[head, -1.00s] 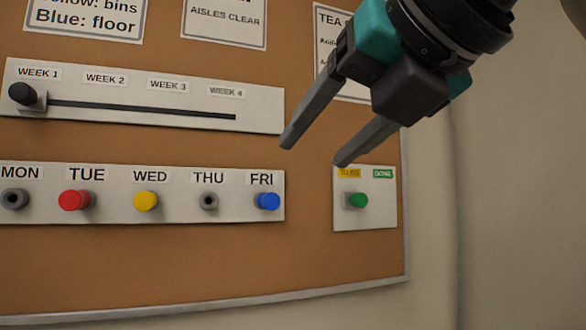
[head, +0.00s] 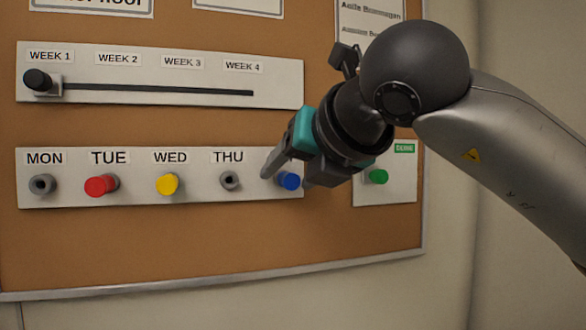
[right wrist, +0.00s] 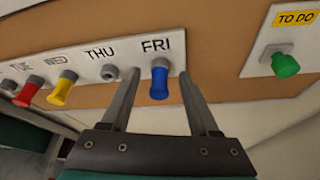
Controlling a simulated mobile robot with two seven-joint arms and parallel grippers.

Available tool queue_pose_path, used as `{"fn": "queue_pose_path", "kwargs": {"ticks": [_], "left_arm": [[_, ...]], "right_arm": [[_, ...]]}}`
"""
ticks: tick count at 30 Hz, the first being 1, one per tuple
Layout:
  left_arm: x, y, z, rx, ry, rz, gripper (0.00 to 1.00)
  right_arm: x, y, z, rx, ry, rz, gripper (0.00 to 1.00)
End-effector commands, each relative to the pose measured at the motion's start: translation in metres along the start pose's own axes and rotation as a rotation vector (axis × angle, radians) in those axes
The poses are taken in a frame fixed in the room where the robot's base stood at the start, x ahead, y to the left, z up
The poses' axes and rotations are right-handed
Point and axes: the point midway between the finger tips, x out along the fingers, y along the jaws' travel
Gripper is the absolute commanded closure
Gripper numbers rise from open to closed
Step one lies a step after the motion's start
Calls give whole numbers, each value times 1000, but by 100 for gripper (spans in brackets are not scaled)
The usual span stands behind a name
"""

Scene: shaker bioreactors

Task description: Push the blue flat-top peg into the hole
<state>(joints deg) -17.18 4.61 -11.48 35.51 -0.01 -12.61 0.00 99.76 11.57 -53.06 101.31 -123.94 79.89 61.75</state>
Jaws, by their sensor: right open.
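The blue flat-top peg (head: 288,181) sticks out of the white weekday strip (head: 75,198) under the FRI label, at the strip's right end. It also shows in the right wrist view (right wrist: 159,84), below the FRI label. My right gripper (head: 287,180) is open, with one finger on each side of the blue peg in both views. I cannot tell whether a finger touches it. The peg's hole is hidden behind the peg. My left gripper is not in view.
A red peg (head: 100,186) and a yellow peg (head: 167,184) sit at TUE and WED. The MON socket (head: 42,184) and THU socket (head: 230,180) are empty. A green peg (head: 378,177) is on the right plate. A black slider knob (head: 38,80) is above.

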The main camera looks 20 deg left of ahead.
Motion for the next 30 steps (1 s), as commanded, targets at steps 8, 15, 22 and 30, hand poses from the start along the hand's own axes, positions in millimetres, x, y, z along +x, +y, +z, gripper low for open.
{"fn": "queue_pose_path", "kwargs": {"ticks": [8, 15, 22, 30], "left_arm": [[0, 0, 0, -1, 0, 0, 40], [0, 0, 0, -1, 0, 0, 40], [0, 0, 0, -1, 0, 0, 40], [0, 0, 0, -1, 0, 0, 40]], "right_arm": [[0, 0, 0, 0, 0, 0, 54], [0, 0, 0, 0, 0, 1, 81], [-1, 0, 0, 0, 0, 1, 100], [-1, 0, 0, 0, 0, 1, 100]]}}
